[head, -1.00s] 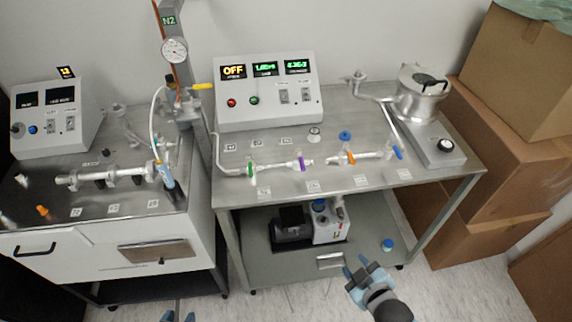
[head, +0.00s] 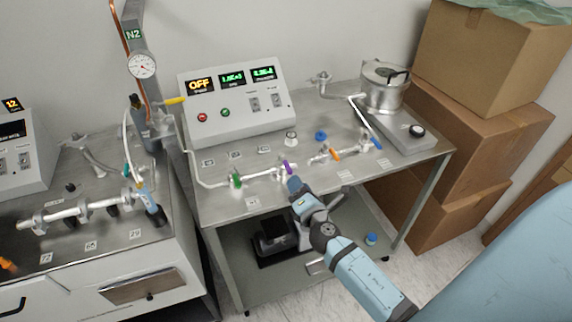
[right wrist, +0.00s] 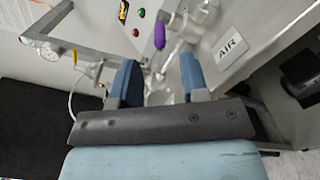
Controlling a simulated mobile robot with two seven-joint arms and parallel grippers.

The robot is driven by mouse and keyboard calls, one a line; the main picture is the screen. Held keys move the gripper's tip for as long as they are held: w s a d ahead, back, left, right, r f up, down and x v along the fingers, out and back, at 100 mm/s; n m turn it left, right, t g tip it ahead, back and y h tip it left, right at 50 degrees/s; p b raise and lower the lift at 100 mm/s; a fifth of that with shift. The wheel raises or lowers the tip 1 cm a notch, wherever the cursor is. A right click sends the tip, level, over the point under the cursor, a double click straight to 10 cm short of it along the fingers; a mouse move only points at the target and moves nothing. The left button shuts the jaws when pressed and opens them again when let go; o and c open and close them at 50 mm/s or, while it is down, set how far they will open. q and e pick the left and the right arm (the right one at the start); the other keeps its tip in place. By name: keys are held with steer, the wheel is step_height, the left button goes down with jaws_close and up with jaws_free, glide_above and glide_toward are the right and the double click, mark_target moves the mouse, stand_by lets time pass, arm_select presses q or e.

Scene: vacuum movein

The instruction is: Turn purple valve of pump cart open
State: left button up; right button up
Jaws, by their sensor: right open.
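The pump cart (head: 225,206) is the metal table in the middle of the head view. Its purple valve handle (head: 286,167) sits on the thin pipe along the cart top, between a green and an orange handle, and stands crosswise to the pipe. In the right wrist view the purple handle (right wrist: 159,32) shows beyond the fingers, near the top. My right gripper (head: 294,184) is just in front of the purple handle. In the wrist view its two blue fingers (right wrist: 160,80) are apart with no object held; the handle looks beyond their tips. My left gripper is out of view.
The green handle (head: 236,181) and orange handle (head: 335,154) stand on the same pipe run. A control box (head: 235,103) with an OFF display stands behind. A metal chamber (head: 382,90) is at the back right. Cardboard boxes (head: 480,130) flank the cart's right side.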

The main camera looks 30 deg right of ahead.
mark_target(288, 166)
steer(key=p+x, duration=0.1)
steer(key=x, duration=0.7)
steer(key=shift+w+a, duration=0.1)
steer(key=shift+c, duration=0.2)
jaws_close()
